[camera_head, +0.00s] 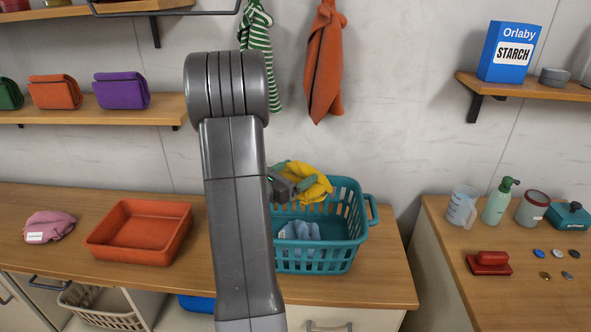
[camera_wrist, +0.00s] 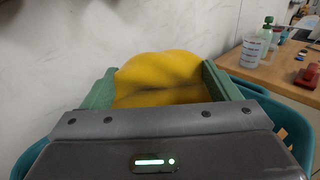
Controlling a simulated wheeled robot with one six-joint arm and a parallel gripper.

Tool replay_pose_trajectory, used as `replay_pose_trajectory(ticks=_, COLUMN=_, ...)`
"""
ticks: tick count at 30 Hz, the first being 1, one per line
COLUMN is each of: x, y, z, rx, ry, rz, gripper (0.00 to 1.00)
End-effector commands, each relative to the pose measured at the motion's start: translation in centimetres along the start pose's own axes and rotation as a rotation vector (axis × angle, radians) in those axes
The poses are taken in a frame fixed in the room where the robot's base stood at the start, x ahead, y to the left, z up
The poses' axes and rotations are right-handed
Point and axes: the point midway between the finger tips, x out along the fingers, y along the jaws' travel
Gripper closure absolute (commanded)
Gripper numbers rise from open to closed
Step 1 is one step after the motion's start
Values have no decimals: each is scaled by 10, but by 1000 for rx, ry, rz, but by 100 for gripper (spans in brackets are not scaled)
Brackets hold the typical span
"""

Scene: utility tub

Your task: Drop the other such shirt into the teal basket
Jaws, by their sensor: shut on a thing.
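A yellow shirt (camera_head: 314,184) is held by my gripper (camera_head: 290,172), over the teal basket (camera_head: 356,237) on the counter. In the wrist view the yellow shirt (camera_wrist: 160,75) is bunched between the two green fingers of my gripper (camera_wrist: 158,88). The basket's teal rim (camera_wrist: 285,112) shows below and beside the gripper there. A light blue cloth (camera_head: 299,232) lies inside the basket. My arm hides the basket's left part.
An orange-red tray (camera_head: 140,258) and a pink folded cloth (camera_head: 50,227) are left on the counter (camera_head: 385,285). A striped cloth (camera_head: 256,50) and an orange cloth (camera_head: 324,65) hang on the wall behind. A separate counter stands at right with bottles and a red brush (camera_head: 488,262).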

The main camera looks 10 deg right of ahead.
Motion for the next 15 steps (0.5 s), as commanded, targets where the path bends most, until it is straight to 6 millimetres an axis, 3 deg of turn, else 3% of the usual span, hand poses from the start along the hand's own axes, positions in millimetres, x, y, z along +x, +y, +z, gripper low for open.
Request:
replay_pose_trajectory(ticks=9, x=0, y=0, z=-5, rx=1, ry=-2, rz=0, gripper=46)
replay_pose_trajectory(ticks=10, x=0, y=0, z=-5, rx=1, ry=-2, rz=0, gripper=16)
replay_pose_trajectory(ticks=12, x=0, y=0, z=-5, rx=1, ry=-2, rz=-1, gripper=2)
replay_pose_trajectory(ticks=15, x=0, y=0, z=-5, rx=1, ry=-1, rz=0, gripper=0)
